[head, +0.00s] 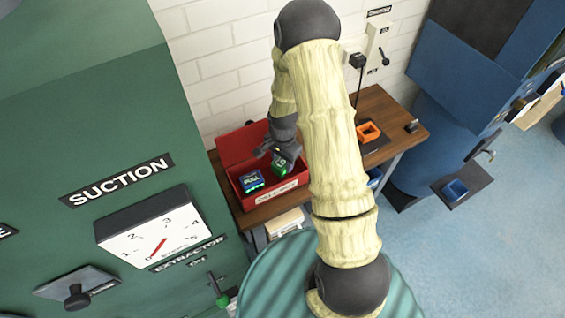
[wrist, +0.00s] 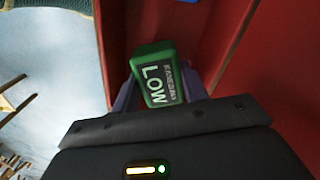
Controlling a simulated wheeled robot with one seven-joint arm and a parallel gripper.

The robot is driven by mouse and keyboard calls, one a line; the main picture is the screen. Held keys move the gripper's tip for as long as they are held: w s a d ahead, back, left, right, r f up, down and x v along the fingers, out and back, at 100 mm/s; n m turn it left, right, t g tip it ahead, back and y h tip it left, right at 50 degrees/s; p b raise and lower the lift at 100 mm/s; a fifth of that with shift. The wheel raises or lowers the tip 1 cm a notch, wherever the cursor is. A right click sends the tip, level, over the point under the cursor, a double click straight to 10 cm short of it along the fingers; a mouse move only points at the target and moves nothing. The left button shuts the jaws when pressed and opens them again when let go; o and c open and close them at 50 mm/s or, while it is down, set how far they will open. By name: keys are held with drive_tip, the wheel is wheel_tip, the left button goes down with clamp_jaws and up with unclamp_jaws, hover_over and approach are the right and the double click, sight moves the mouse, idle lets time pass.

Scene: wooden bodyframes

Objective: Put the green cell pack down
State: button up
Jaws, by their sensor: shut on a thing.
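The green cell pack (wrist: 152,60), with a label reading LOW, is between the fingers of my gripper (wrist: 165,95) in the wrist view. In the head view the green pack (head: 280,168) shows at the tip of my gripper (head: 276,157), in or just above the right part of an open red box (head: 275,197). My gripper is shut on the pack. I cannot tell whether the pack touches the box floor. A blue pack (head: 251,181) marked FULL sits in the left part of the box.
The red box stands on a wooden bench (head: 395,110) against a white brick wall. An orange square holder (head: 368,131) on a dark mat lies farther right. A green cabinet with a SUCTION gauge (head: 160,238) stands close at left.

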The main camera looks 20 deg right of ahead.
sight(282, 160)
drive_tip(key=shift+f, duration=1.05)
drive_tip(key=shift+f, duration=0.2)
drive_tip(key=o, duration=1.1)
drive_tip(key=shift+r+b, duration=1.8)
drive_tip(key=shift+r, duration=4.4)
